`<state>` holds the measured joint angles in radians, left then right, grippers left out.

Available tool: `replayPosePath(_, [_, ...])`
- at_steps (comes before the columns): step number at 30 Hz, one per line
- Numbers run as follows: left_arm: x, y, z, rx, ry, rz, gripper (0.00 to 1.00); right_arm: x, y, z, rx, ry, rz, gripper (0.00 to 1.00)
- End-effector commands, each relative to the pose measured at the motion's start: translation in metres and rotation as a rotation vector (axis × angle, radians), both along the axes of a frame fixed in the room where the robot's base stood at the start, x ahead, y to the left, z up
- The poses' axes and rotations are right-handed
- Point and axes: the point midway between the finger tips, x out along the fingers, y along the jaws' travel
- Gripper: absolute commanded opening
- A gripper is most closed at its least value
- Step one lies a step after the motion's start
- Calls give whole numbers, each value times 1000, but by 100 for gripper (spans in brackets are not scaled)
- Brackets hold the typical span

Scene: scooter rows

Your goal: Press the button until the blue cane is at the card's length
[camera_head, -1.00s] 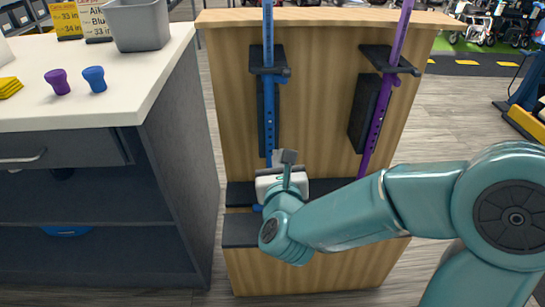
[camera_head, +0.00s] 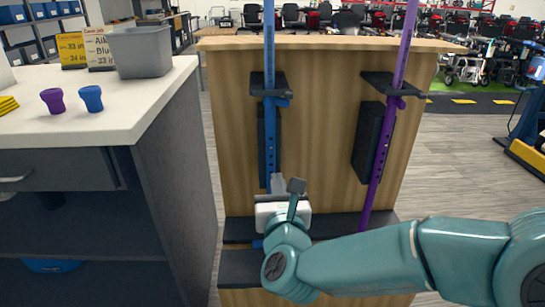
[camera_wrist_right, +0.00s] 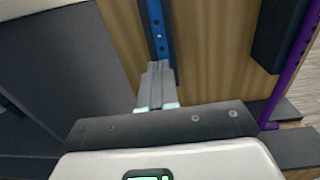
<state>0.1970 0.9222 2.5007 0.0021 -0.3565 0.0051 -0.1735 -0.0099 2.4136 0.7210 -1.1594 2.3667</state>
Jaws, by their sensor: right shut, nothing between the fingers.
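The blue cane (camera_head: 269,60) stands upright in a black bracket on the wooden stand, and its holed tube also shows in the wrist view (camera_wrist_right: 154,18). Its button cannot be made out. My right gripper (camera_head: 277,183) is shut and empty, its tips at the lower part of the blue tube. In the wrist view the shut fingers (camera_wrist_right: 157,72) overlap the tube; contact cannot be told. My left gripper is not in view.
A purple cane (camera_head: 385,130) stands in the stand's right bracket. A dark ledge (camera_head: 370,222) crosses the stand below. The white counter (camera_head: 130,100) at left bears a grey bin (camera_head: 140,52), a purple cap (camera_head: 53,100) and a blue cap (camera_head: 91,98).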

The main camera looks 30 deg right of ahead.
Motion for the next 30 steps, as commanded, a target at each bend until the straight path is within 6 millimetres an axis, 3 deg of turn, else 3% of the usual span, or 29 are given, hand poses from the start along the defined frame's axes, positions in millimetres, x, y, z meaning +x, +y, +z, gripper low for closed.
replayPosePath(9, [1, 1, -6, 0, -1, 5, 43, 61, -35, -2, 0, 1, -2, 0])
replayPosePath(15, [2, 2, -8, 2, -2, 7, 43, 87, -49, -1, 0, 1, 0, 0])
replayPosePath(21, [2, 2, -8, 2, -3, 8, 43, 98, -55, -1, 1, 0, 2, 0])
replayPosePath(30, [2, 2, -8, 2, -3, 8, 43, 98, -55, -1, 1, 0, 2, 0])
